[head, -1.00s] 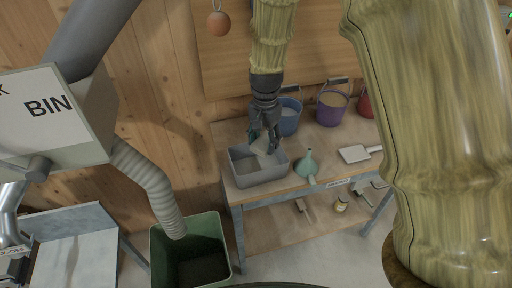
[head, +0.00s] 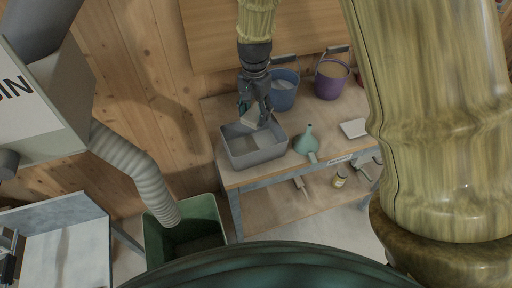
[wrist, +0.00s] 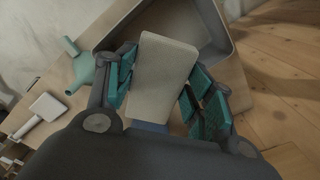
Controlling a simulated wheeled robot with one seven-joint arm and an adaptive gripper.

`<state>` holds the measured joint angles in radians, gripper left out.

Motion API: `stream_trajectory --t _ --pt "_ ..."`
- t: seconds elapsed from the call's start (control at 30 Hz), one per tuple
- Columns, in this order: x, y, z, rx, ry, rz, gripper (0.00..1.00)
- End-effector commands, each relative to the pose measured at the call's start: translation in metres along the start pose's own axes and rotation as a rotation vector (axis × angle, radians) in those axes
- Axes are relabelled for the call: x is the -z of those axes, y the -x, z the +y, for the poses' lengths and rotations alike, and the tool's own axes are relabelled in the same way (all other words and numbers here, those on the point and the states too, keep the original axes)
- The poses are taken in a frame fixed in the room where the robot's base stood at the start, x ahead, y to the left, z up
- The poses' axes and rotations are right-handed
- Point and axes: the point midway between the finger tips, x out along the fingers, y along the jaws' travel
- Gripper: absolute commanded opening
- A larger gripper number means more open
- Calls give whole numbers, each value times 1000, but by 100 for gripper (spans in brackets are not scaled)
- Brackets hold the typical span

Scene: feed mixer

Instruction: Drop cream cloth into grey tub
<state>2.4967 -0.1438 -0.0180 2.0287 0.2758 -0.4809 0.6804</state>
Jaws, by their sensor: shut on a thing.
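The cream cloth (head: 250,118) is a pale, flat rectangular piece held in my gripper (head: 257,106). In the wrist view the cloth (wrist: 160,75) sits between the teal-padded fingers of my gripper (wrist: 165,95), which is shut on it. The grey tub (head: 262,156) is an open rectangular box on the left end of the wooden bench. The cloth is by the tub's back rim in the head view, seemingly above it. In the wrist view the tub (wrist: 228,40) lies beyond the cloth, which covers part of it.
A green funnel (head: 307,142) stands just right of the tub. Blue (head: 284,92) and purple (head: 331,80) buckets stand behind on the bench. A white scoop (head: 354,128) lies further right. A green bin (head: 205,218) stands on the floor at lower left, under a ribbed hose (head: 135,165).

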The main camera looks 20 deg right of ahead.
Motion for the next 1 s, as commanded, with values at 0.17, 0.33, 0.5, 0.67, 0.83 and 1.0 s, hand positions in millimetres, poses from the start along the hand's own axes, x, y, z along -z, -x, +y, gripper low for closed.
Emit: stream_trajectory --t 0.17,0.33,0.5,0.67,0.83,1.0 --pt "0 -14 -1 0 2 0 30" --pt "-1 -15 -1 1 2 1 30" --pt "-1 -15 -2 0 3 1 55" --pt "-1 -15 -2 0 3 0 78" --pt "-1 -15 -1 0 2 0 78" --pt "-1 -14 -1 1 2 1 78"
